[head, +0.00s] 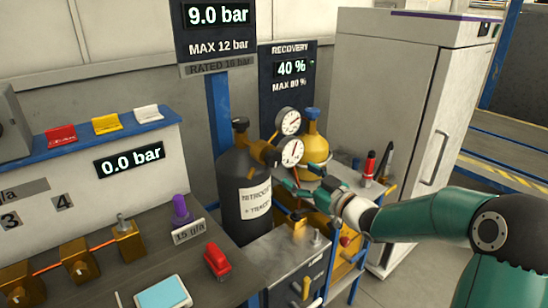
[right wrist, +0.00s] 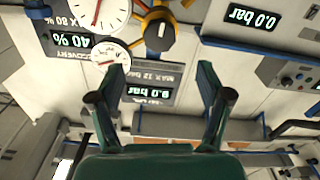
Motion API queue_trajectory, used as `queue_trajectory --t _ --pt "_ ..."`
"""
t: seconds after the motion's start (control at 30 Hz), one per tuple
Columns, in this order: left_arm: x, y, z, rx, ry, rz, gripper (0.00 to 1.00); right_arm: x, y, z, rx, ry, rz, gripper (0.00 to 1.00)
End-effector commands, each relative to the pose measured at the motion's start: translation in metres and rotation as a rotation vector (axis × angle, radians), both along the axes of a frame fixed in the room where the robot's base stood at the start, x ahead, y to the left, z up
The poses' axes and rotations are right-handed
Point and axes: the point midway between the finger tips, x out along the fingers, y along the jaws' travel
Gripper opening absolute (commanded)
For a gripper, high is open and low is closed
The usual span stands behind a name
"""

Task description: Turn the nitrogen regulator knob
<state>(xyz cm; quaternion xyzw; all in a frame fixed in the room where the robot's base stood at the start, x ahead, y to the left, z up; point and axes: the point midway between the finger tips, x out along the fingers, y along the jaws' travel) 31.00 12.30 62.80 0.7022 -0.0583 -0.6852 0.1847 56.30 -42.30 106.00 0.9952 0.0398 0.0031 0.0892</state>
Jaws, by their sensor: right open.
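The dark grey nitrogen cylinder (head: 232,178) stands upright with a white label. Its orange-yellow regulator (head: 261,152) carries two round white gauges (head: 291,152). In the right wrist view the black regulator knob (right wrist: 159,30) sits on the yellow body, above and between the fingertips in the picture. My right gripper (head: 286,180) reaches in from the right, close to the regulator in the head view. In the right wrist view its two fingers (right wrist: 162,72) are spread wide with nothing between them. The knob cannot be made out clearly in the head view. My left gripper is not in view.
A yellow cylinder (head: 314,145) stands behind the gauges. Displays read 9.0 bar (head: 216,16), 40 % (head: 291,68) and 0.0 bar (head: 130,160). A bench (head: 130,262) with valves fills the front left. A white cabinet (head: 385,110) stands behind on the right.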

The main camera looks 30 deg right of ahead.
Motion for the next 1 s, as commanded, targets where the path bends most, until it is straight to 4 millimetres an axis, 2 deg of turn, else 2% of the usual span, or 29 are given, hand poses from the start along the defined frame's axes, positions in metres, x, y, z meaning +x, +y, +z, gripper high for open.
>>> queue_trajectory --t 0.03,0.3,0.5,0.7,0.97,1.0 --pt "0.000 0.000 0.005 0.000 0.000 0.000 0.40 0.013 0.002 0.002 0.002 0.001 0.004 0.77" --pt "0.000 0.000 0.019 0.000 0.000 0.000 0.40 0.069 0.005 0.002 0.001 0.000 0.001 0.77" --pt "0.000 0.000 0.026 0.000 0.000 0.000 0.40 0.097 0.006 0.002 0.000 0.000 -0.001 0.77" --pt "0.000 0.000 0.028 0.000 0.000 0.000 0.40 0.108 0.007 0.000 0.000 0.000 -0.003 0.77" --pt "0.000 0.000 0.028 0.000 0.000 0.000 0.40 0.109 0.007 0.000 0.000 0.000 -0.003 0.77" --pt "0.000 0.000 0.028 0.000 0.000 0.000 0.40 0.109 0.007 0.000 0.000 0.000 -0.003 0.72"
